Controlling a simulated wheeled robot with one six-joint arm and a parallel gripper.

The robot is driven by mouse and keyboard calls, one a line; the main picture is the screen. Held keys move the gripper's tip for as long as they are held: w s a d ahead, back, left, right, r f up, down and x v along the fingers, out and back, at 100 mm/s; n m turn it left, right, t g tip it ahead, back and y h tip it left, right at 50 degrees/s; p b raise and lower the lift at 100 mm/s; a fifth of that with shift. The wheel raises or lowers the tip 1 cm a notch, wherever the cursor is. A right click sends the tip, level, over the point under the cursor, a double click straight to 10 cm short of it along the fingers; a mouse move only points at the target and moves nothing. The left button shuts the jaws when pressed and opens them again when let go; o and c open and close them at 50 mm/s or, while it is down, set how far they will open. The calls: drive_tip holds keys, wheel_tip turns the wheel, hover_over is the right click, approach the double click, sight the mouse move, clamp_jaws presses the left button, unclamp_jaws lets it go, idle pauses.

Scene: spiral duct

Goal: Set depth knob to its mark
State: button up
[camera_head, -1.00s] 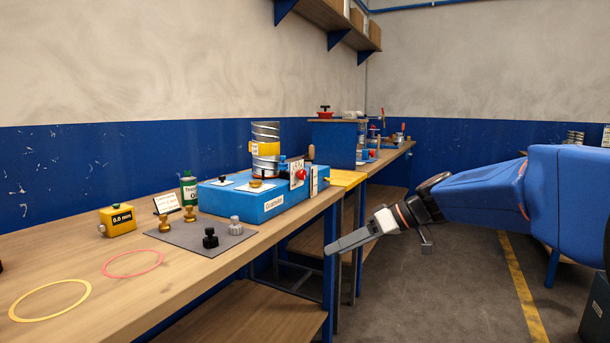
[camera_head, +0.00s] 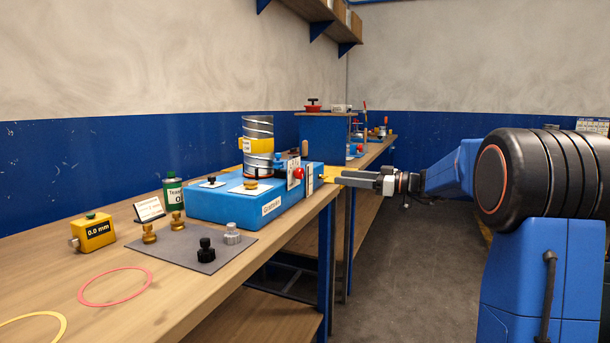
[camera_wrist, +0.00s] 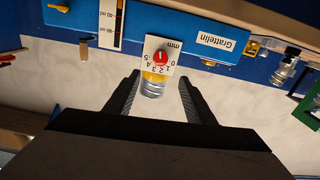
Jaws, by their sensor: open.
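The red knob (camera_head: 299,172) sits on a white dial plate at the right end of the blue Grattelin machine (camera_head: 232,207). The wrist view shows the same red knob (camera_wrist: 161,58) upside down, on a white plate (camera_wrist: 158,44) with a scale from 0 to 5 mm. A pale line shows on the knob, but where it points is too small to read surely. My gripper (camera_head: 332,177) is open and empty, to the right of the machine's end in the head view. In the wrist view its two fingers (camera_wrist: 158,88) stand apart, with the knob ahead between them.
A metal spiral duct (camera_head: 258,165) with a yellow band stands upright on the machine. Brass, black and silver knobs lie on a grey mat (camera_head: 190,262). A yellow gauge box (camera_head: 93,234), a green bottle (camera_head: 173,192) and a pink ring (camera_head: 116,287) are on the bench.

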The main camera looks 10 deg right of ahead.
sight(302, 173)
drive_tip(key=x, duration=1.4)
drive_tip(key=shift+w+a, duration=0.15)
drive_tip(key=shift+a, duration=0.1)
drive_tip(key=c, duration=1.1)
